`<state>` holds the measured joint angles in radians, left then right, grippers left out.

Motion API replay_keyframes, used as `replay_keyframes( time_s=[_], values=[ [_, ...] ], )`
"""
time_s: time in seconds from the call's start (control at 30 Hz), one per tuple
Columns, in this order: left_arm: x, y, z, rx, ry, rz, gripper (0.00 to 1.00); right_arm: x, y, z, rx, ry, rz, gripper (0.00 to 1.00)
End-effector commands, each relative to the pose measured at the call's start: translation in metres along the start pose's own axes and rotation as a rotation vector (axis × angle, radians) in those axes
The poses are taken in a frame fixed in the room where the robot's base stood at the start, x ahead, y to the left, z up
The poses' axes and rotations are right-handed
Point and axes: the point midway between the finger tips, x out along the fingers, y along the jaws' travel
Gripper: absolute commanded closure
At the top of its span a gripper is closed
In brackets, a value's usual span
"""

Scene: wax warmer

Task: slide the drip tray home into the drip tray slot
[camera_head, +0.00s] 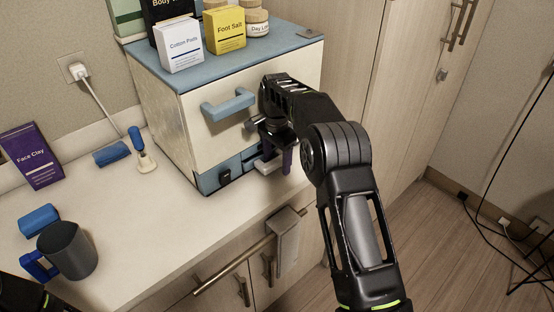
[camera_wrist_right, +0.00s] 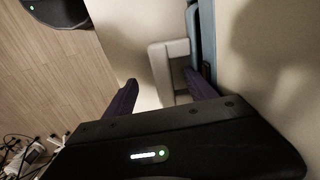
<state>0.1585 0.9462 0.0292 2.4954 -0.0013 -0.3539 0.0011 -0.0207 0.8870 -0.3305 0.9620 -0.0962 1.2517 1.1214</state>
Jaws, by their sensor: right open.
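The wax warmer (camera_head: 185,115) is a cream box with a blue top, standing on the counter. A blue strip along its lower front holds the drip tray slot (camera_head: 250,163). The drip tray's pale handle (camera_head: 268,168) sticks out there, partly hidden by my right gripper (camera_head: 276,160). In the right wrist view, the pale looped handle (camera_wrist_right: 168,68) lies between the two purple fingers of the right gripper (camera_wrist_right: 162,80), which are apart. I cannot tell whether either finger touches it. How far the tray body is in is hidden. My left gripper is out of view.
A blue door handle (camera_head: 229,105) juts out above the gripper. Boxes and jars stand on the warmer, including a yellow Foot Salt box (camera_head: 226,30). A grey mug (camera_head: 67,250) stands at the counter's left. A towel (camera_head: 287,240) hangs on a rail below the counter edge.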

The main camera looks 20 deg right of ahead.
Motion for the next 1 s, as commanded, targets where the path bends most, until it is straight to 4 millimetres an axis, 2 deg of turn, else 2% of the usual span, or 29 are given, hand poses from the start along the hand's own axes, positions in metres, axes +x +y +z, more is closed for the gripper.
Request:
replay_keyframes(
  time_s=[0.27,0.6,1.0],
  values=[
    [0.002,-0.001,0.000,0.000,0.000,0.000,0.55,0.008,0.000,0.001,0.000,-0.001,0.000,0.35],
    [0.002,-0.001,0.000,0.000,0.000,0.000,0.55,0.008,0.000,0.001,0.000,-0.001,0.000,0.35],
    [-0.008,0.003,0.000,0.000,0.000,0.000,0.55,-0.006,-0.001,0.000,0.000,0.000,-0.003,0.35]
  ],
)
